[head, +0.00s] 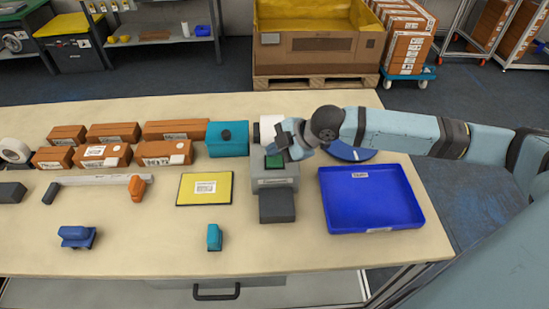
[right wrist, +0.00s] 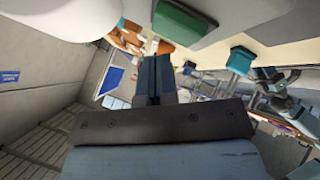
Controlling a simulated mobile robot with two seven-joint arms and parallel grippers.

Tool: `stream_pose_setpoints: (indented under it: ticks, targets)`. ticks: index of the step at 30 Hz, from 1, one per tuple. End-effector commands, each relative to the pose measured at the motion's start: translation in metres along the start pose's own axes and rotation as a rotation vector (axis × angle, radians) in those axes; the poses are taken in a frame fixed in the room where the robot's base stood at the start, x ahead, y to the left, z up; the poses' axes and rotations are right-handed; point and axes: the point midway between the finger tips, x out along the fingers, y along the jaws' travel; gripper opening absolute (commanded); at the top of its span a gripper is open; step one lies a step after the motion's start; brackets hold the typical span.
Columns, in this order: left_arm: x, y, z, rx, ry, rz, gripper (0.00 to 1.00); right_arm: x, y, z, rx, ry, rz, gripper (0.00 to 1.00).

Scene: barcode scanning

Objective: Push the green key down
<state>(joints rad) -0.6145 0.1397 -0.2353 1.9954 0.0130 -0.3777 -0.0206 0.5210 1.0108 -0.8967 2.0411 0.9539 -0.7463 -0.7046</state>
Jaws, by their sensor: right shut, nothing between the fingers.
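The green key (head: 274,161) is on top of a grey device (head: 274,183) near the middle right of the table. My right gripper (head: 282,141) is shut and empty, close to the key at its back right. In the right wrist view the closed fingers (right wrist: 155,78) show in the middle, with the green key (right wrist: 186,21) above them in the picture. The fingers do not cover the key there, and I see no contact. How high they are above it is hard to tell.
A teal box (head: 227,139) and several brown cartons (head: 104,155) stand behind to the left. The front of the table is mostly clear around a small teal object (head: 214,237).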

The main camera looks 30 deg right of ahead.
Motion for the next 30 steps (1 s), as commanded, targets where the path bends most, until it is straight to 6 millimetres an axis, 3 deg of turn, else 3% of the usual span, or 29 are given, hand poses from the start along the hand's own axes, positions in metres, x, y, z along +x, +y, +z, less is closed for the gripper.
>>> stream_pose_setpoints:
  ticks: [30]
  targets:
    - [-0.0012, -0.0002, -0.0008, 0.000, -0.003, 0.000, 0.43, 0.0083, -0.0060, 0.0060, 0.000, 0.000, 0.000, 0.00]
